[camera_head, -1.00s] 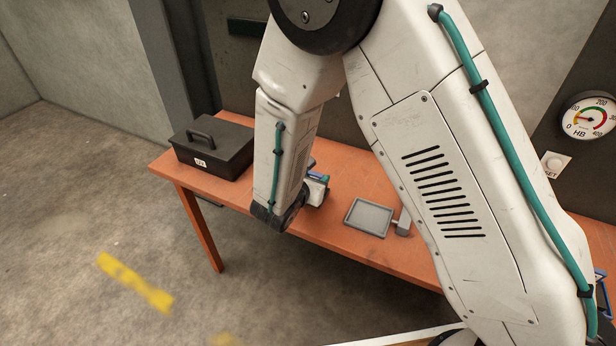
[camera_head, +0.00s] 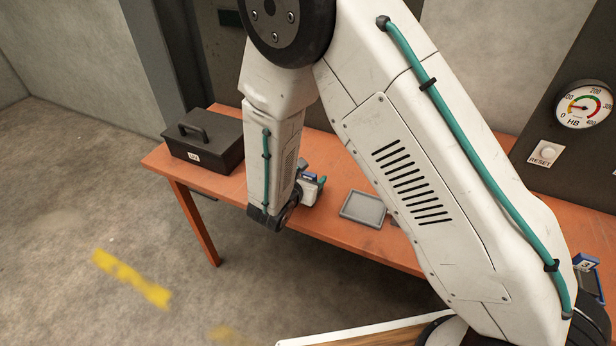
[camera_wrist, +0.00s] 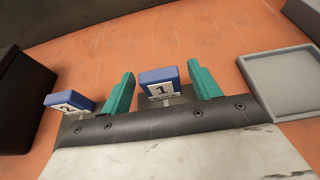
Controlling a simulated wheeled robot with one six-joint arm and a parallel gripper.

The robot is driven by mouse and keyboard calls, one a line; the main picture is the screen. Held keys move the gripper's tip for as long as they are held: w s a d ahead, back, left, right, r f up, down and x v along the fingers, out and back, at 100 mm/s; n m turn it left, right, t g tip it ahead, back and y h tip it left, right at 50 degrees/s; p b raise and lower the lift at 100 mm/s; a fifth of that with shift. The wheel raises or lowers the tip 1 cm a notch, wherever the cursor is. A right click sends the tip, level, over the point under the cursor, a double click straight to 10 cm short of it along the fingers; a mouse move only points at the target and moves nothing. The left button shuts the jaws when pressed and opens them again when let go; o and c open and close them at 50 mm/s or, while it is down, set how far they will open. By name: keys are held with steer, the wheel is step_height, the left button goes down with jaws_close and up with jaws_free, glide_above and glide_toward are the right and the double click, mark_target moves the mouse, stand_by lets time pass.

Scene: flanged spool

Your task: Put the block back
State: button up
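A blue block with a white label marked 1 (camera_wrist: 159,77) stands on the orange table in the wrist view. My gripper (camera_wrist: 162,82) has its two teal fingers on either side of this block, with a narrow gap showing at each side. The fingers are apart, and I see no contact with the block. A second blue block (camera_wrist: 70,103), with a label that looks like 2, stands left of the left finger. In the head view my gripper (camera_head: 312,187) is low over the table, partly hidden by my forearm.
A grey shallow tray (camera_head: 345,211) lies empty right of my gripper. A black case with a handle (camera_head: 215,152) stands at the table's left end. A blue item marked 3 (camera_head: 586,263) is at far right. A gauge (camera_head: 584,104) and reset button (camera_head: 545,153) are behind.

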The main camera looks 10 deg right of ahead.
steer(key=shift+r, duration=0.1)
steer(key=shift+s+a+r, duration=0.15)
steer(key=shift+s+a, duration=0.05)
steer(key=shift+s, duration=0.05)
steer(key=v, duration=1.1)
steer(key=shift+s, duration=0.15)
steer(key=shift+r, duration=0.1)
steer(key=s+d+r+m+g+h, duration=0.1)
steer(key=s+d+r+m+g, duration=0.25)
steer(key=d+r+m, duration=0.55)
steer(key=s+d+r+m+g+h, duration=0.1)
steer(key=s+d+r+m+g, duration=0.2)
steer(key=d+r+m+g, duration=0.55)
steer(key=s+d+r+m+y, duration=0.2)
steer(key=s+m+y, duration=0.1)
steer(key=s+m, duration=0.1)
steer(key=s+d+r+m+t+y, duration=0.1)
steer(key=s+r+m+y, duration=0.1)
steer(key=s, duration=0.5)
steer(key=s+d+r+m+t+y, duration=0.1)
steer(key=s+d+r+m+y, duration=0.1)
steer(key=s+r+m+y, duration=0.1)
steer(key=shift+s+d+m+y, duration=0.35)
steer(key=shift+s+m+y, duration=0.35)
steer(key=shift+s+m, duration=0.75)
